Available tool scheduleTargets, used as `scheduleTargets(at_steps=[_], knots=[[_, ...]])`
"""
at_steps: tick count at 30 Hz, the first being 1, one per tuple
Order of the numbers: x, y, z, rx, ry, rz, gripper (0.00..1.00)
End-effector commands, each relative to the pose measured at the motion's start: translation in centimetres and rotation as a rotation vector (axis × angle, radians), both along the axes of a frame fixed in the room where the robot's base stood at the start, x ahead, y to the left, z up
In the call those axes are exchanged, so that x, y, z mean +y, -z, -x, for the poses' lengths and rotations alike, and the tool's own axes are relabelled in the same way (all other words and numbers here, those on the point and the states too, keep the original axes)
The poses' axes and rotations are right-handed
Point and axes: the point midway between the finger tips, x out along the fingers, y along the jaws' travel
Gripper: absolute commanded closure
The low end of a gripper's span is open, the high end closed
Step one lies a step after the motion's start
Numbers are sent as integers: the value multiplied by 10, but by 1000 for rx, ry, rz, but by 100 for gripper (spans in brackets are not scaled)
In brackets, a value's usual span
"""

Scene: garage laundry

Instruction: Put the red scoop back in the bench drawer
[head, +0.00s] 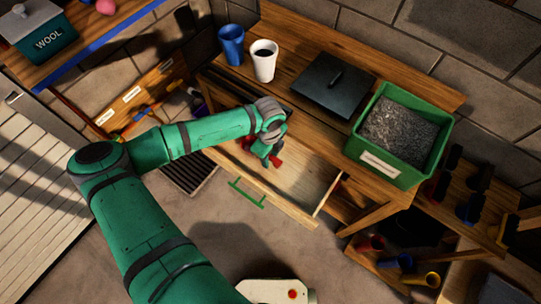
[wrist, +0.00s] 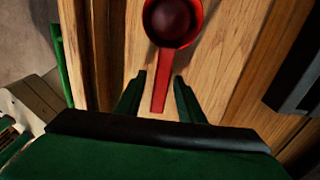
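The bench drawer (head: 300,180) is pulled out, with its green handle (head: 247,193) on the front. The red scoop (wrist: 163,75) is over the pale wooden drawer floor in the wrist view. Its round bowl is at the top and its handle points back between my fingers. It seems to lie on the floor, but I cannot tell for sure. My gripper (wrist: 157,88) is open, with a finger on each side of the handle and gaps between. In the head view my gripper (head: 266,158) is over the drawer and hides most of the scoop.
On the bench top are a blue cup (head: 231,45), a white cup (head: 264,60), a dark flat panel with a handle (head: 333,85) and a green bin (head: 408,165) of grey material. A rack (head: 460,225) with coloured items stands at the right.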

Motion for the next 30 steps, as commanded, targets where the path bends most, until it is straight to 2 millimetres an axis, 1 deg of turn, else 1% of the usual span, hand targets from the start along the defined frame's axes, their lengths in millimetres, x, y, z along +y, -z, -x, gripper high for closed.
scheduleTargets(at_steps=[2, 5, 12, 18, 21, 24, 30], knots=[[-2, -6, 0, -1, 3, 1, 65], [-3, -19, -1, -3, 6, 1, 65], [-2, -67, -1, -3, 7, 0, 65], [-1, -101, -1, -2, 5, 0, 65], [-1, -112, -2, -2, 6, 0, 65], [-1, -118, -2, -1, 5, 0, 65], [1, -121, -1, 0, 2, 0, 65]])
